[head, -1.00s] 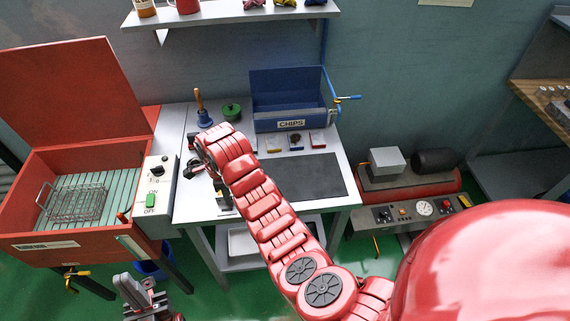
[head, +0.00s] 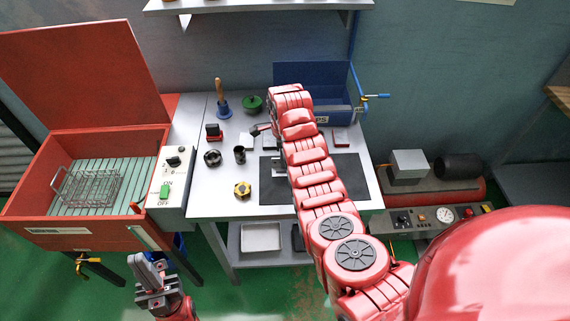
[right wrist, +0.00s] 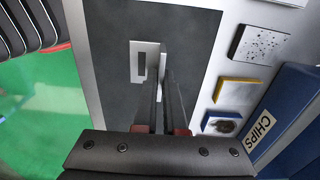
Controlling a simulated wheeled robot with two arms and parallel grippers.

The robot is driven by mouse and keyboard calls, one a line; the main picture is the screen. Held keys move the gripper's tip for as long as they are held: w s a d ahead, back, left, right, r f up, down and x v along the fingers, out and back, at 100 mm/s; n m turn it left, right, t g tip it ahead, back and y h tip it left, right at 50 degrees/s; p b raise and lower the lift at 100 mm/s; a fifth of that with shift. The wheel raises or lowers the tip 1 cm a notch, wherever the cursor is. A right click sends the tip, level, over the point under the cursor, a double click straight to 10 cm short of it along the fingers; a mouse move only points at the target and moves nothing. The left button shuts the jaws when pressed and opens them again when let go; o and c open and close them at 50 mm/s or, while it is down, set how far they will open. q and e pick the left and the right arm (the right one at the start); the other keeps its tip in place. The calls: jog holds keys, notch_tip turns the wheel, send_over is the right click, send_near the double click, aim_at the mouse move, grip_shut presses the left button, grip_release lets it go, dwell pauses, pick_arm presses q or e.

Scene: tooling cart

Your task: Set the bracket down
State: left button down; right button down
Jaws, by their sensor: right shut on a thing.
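The bracket (right wrist: 138,64) is a pale grey metal piece with an upright plate, at the tips of my right gripper in the right wrist view. My right gripper (right wrist: 163,80) is shut on it, above or on the dark mat (right wrist: 112,40); I cannot tell whether the bracket touches the mat. In the head view the bracket (head: 278,171) shows small beside my right arm, over the left part of the mat (head: 350,178); the arm hides part of it. My left gripper (head: 150,268) is low at the left, away from the bench; its finger gap is unclear.
The blue CHIPS bin (right wrist: 285,115) and several small sample tiles (right wrist: 238,90) lie along the mat's far side. The mat's right part is clear.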

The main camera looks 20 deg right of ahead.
jog(key=shift+d+r, duration=0.1)
jog(key=shift+d, duration=0.25)
notch_tip(320, 180, down, 3)
jog(key=shift+r+p, duration=0.1)
jog(key=shift+p, duration=0.85)
jog(key=shift+f, duration=0.5)
jog(key=shift+w+f, duration=0.1)
jog(key=c, duration=1.4)
grip_release()
jog(key=shift+f, duration=0.1)
jog(key=shift+c, duration=0.2)
jog(key=o, duration=0.4)
jog(key=shift+o, duration=0.2)
